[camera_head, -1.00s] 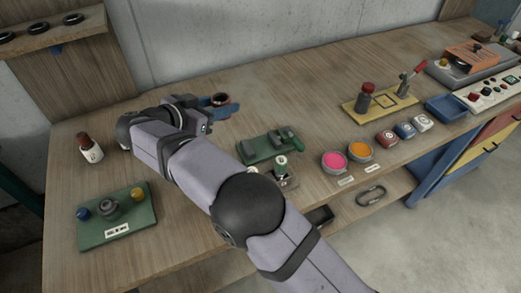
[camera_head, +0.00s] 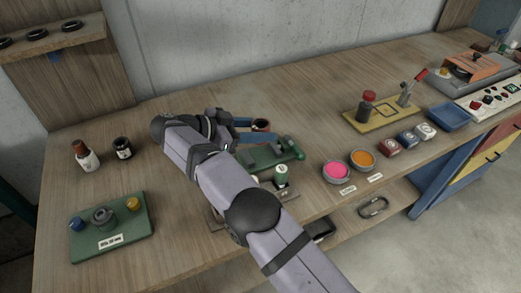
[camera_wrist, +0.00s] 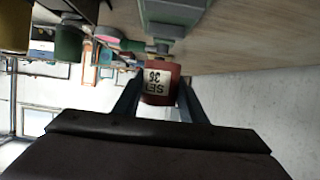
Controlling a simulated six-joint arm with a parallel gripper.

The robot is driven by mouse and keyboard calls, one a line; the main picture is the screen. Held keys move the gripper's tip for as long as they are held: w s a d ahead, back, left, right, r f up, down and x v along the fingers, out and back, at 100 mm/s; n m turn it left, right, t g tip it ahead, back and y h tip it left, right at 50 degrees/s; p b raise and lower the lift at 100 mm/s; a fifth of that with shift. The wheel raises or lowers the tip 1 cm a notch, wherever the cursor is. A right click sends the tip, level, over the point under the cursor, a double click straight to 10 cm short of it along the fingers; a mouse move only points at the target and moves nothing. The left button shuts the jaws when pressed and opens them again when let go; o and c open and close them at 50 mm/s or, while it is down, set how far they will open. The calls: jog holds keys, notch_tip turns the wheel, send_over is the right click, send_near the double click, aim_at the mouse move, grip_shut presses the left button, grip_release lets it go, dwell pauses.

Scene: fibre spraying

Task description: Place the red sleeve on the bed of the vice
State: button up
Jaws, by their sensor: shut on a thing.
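The red sleeve (camera_head: 261,125) is held between the blue fingers of my gripper (camera_head: 250,131), which is shut on it. In the wrist view the red sleeve (camera_wrist: 160,88) shows a white label with dark, upside-down lettering. The green vice (camera_head: 288,157) stands on the bench just in front of the sleeve, partly hidden by my arm. It also shows in the wrist view (camera_wrist: 175,14), beyond the sleeve. The sleeve appears apart from the vice; its exact height above the bench is hard to tell.
Pink (camera_head: 335,172) and orange (camera_head: 362,160) pots are right of the vice. The back middle of the bench is clear.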

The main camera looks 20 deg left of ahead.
aim_at(245, 157)
jog(key=shift+f+p, duration=0.55)
jog(key=shift+f, duration=2.95)
jog(key=shift+f, duration=0.2)
jog(key=o, duration=1.3)
jog(key=shift+r, duration=0.25)
jog(key=shift+s+a, duration=0.4)
jog(key=shift+v, duration=2.2)
